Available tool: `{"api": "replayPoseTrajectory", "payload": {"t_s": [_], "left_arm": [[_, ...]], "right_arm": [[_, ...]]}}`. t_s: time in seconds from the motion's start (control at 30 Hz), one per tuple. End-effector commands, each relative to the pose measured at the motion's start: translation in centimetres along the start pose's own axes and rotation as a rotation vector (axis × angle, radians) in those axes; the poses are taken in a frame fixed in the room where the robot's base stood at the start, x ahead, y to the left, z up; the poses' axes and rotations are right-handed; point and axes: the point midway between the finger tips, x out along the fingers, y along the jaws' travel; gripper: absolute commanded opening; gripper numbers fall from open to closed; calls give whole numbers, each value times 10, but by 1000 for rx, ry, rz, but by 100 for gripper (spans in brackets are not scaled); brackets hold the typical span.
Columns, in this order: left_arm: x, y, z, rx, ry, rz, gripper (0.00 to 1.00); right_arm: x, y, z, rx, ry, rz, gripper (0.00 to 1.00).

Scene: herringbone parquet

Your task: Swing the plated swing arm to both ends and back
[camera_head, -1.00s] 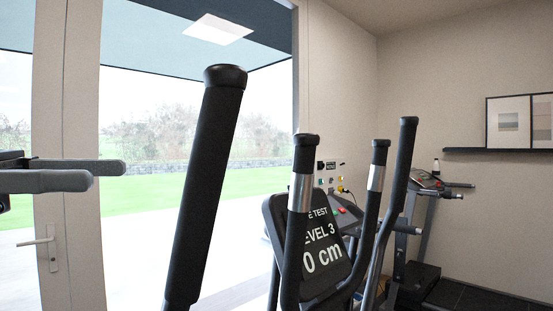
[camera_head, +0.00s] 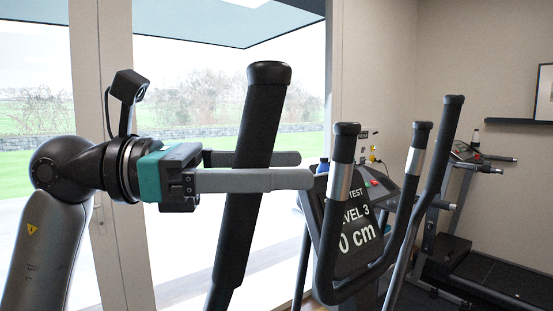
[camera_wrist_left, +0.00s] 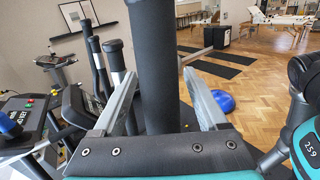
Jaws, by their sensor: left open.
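A thick black swing arm (camera_head: 258,105) with a capped top stands tilted in the foreground of the head view. It also stands upright between the fingers in the left wrist view (camera_wrist_left: 153,55). My left gripper (camera_head: 306,168) is open around it, one grey finger on the near side and one on the far side. In the left wrist view the fingers (camera_wrist_left: 160,73) flank the arm, with a gap visible on each side. No plate shows on this arm; silver bands show on two handles behind it (camera_head: 339,182) (camera_head: 417,148). My right gripper is out of view.
A screen (camera_head: 357,235) reading "LEVEL 3" and "0 cm" stands behind the handles. Another black arm (camera_head: 440,140) rises to the right. A treadmill (camera_head: 470,270) stands farther right.

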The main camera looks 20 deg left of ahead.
Motion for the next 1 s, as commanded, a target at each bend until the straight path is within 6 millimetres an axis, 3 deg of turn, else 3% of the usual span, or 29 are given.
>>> {"api": "replayPoseTrajectory", "payload": {"t_s": [0.2,0.87,1.0], "left_arm": [[0,0,0,0,0,-1,74],[0,0,0,-1,1,-1,0],[0,0,0,-1,1,-1,0]], "right_arm": [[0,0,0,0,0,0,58],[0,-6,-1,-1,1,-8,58],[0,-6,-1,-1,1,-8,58]]}}
